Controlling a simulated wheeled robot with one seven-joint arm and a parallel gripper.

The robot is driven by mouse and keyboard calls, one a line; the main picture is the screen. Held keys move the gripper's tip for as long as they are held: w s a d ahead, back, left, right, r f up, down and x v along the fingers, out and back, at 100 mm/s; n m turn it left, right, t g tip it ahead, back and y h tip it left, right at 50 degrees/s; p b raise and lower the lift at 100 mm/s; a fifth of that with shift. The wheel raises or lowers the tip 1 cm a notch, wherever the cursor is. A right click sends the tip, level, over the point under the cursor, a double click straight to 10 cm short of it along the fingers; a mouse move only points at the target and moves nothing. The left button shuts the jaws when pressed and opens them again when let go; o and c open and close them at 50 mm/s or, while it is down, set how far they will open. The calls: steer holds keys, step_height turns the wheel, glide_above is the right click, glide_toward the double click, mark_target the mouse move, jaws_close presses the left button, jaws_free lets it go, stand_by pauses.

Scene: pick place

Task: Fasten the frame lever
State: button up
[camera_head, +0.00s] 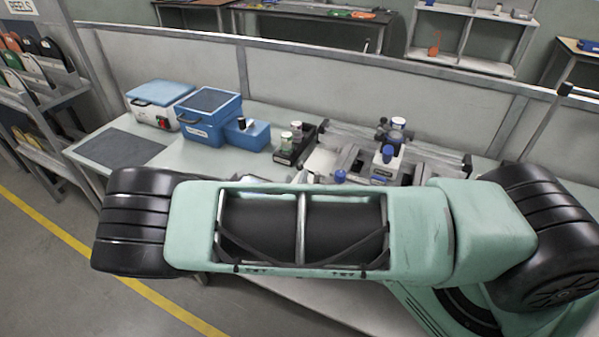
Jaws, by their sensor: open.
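A metal fixture with a rail frame (440,157) stands on the workbench, right of the middle. A white and grey unit with blue parts (388,160) sits upright on it. A small blue knob (340,175) shows at its front left, just above my arm. I cannot tell which part is the frame lever, or whether it is open or fastened. My pale green arm crosses the foreground and hides the front of the bench and the fixture's lower edge. I cannot make out my gripper; it is hidden behind or beyond the arm.
Left of the fixture stand a black tray (290,155) with small jars, a blue box (247,134), a blue bin (208,118) and a blue-lidded white case (153,118). A dark mat (120,147) lies bare at far left. A low partition (300,88) closes the back.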

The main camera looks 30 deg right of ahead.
steer(key=b+v, duration=0.2)
steer(key=v, duration=0.8)
steer(key=s+r+m+g+y, duration=0.2)
steer(key=s+r+m+g, duration=0.2)
steer(key=s+m+g, duration=0.75)
steer(key=s+a+r+m+y, duration=0.4)
steer(key=s+r+m+y, duration=0.1)
steer(key=r+m, duration=0.2)
steer(key=s+a+r+m+g+y, duration=0.1)
steer(key=s+a+r+m+y, duration=0.3)
steer(key=a+r+m+y, duration=0.1)
step_height(320, 180, up, 3)
steer(key=shift+s+a+r+m+y, duration=0.15)
steer(key=shift+s+m+y, duration=0.25)
steer(key=shift+m+y, duration=0.6)
